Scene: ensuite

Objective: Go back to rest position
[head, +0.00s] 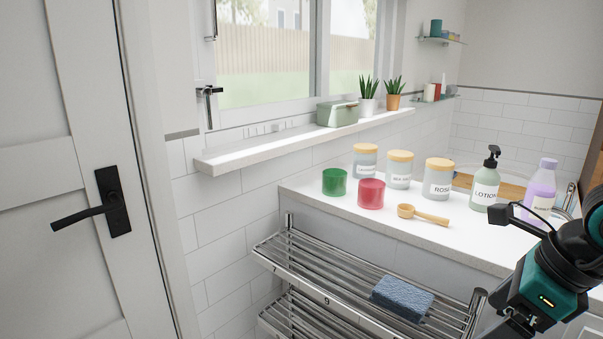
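Part of my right arm (545,289), black and teal, comes in at the lower right edge, in front of the counter's right end. I cannot make out its gripper fingers in this view. My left arm and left gripper do not show.
A white counter (470,236) holds a green cup (334,182), a red cup (371,193), several wooden-lidded jars (438,180), a wooden scoop (424,215), a lotion bottle (485,184) and a purple bottle (541,188). A blue sponge (402,298) lies on the metal rack (330,275). A door (75,150) stands left.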

